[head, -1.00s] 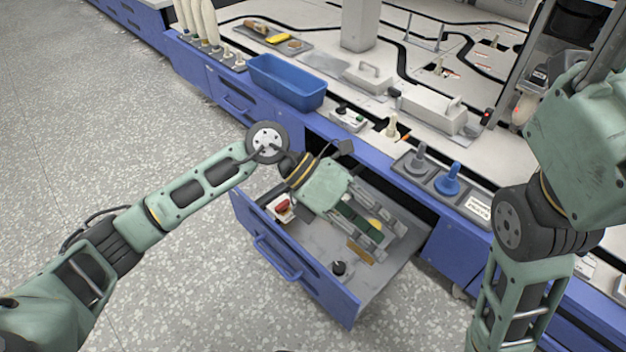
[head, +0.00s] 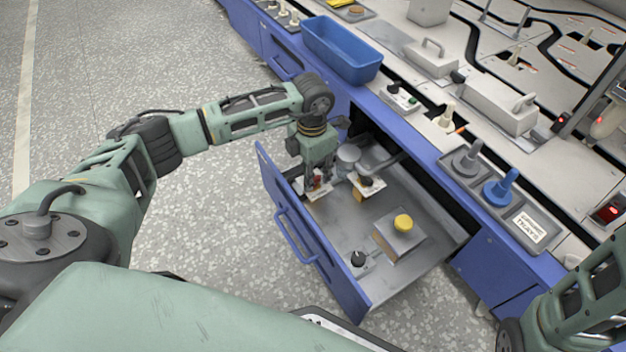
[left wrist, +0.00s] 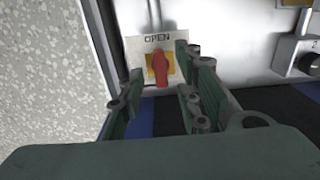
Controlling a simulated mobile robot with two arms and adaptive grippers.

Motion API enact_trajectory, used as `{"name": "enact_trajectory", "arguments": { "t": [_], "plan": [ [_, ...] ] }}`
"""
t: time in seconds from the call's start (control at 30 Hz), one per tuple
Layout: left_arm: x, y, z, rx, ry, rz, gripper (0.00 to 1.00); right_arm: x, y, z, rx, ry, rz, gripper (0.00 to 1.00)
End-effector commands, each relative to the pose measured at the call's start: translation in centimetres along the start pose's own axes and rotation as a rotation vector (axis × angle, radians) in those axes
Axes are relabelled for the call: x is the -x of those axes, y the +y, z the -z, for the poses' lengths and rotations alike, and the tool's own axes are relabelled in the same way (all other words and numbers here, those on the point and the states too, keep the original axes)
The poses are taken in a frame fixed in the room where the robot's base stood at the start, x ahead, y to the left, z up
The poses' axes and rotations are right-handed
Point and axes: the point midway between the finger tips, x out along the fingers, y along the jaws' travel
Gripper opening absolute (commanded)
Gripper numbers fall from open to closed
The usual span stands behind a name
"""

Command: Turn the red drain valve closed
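The red drain valve (head: 317,183) is a red handle on a pale plate near the front left of the open drawer. In the left wrist view the red handle (left wrist: 160,68) stands on a yellow patch under the word OPEN and points roughly up and down in the picture. My left gripper (head: 320,178) points down over the valve, partly hiding it. In the left wrist view my left gripper's fingers (left wrist: 158,78) are spread, one each side of the handle, with a gap to each. My right gripper is out of view.
The blue drawer (head: 330,280) is pulled out. It also holds a box with a yellow button (head: 403,223), a black knob (head: 358,258) and another small plate with a control (head: 367,186). A blue bin (head: 343,55) and grey trays line the bench edge above.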

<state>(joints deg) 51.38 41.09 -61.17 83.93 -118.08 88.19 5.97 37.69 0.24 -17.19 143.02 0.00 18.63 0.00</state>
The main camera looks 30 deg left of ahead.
Motion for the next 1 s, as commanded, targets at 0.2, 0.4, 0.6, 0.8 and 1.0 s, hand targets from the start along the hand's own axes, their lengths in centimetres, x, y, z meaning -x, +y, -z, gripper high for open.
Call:
{"name": "enact_trajectory", "arguments": {
  "t": [0.2,0.4,0.6,0.8,1.0],
  "plan": [
    [-1.82,-0.01,-0.04,0.0,-0.001,0.0,0.31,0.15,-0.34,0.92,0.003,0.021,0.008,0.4],
    [-1.8,-0.03,-0.04,-0.001,-0.001,0.001,0.31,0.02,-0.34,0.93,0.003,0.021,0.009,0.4],
    [-1.79,-0.04,-0.03,-0.001,-0.001,0.001,0.2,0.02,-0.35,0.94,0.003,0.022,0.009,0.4],
    [-1.79,-0.04,-0.03,-0.001,-0.001,0.001,0.02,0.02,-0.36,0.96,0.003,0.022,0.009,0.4],
    [-1.79,-0.04,-0.02,-0.001,-0.001,0.001,0.0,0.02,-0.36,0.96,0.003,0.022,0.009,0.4]
  ]
}}
